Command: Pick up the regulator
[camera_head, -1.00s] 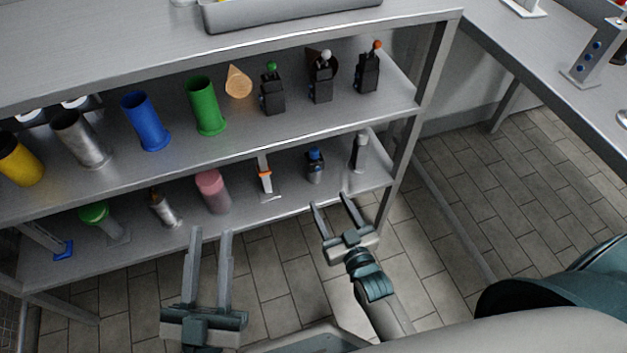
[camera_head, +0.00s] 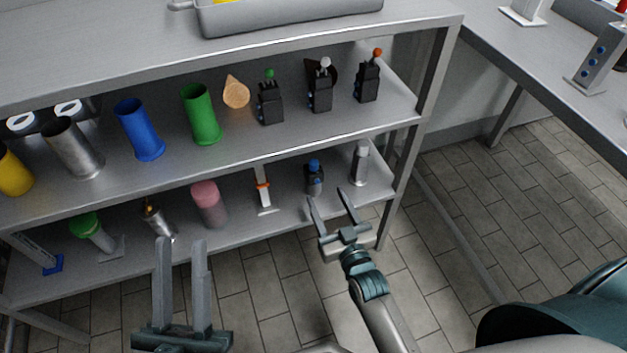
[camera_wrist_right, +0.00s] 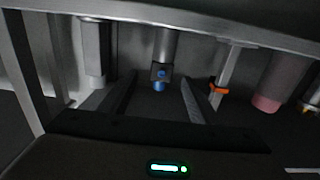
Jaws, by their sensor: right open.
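Which item is the regulator is not certain. A small dark grey device with a blue knob (camera_head: 314,178) stands on the lower shelf, and it shows between the fingers in the right wrist view (camera_wrist_right: 160,76). My right gripper (camera_head: 325,195) is open and empty, just in front of this device and apart from it. My left gripper (camera_head: 181,240) is open and empty in front of the lower shelf, further left. Three black devices stand on the shelf above, with a green knob (camera_head: 270,101), a white knob (camera_head: 320,91) and an orange knob (camera_head: 368,82).
Beside the blue-knobbed device stand a grey cylinder (camera_head: 360,163) on the right and an orange-banded upright piece (camera_head: 263,190) on the left. A pink-topped cylinder (camera_head: 209,204) is further left. The shelf post (camera_head: 437,70) is at right. Open floor (camera_head: 500,210) lies beyond.

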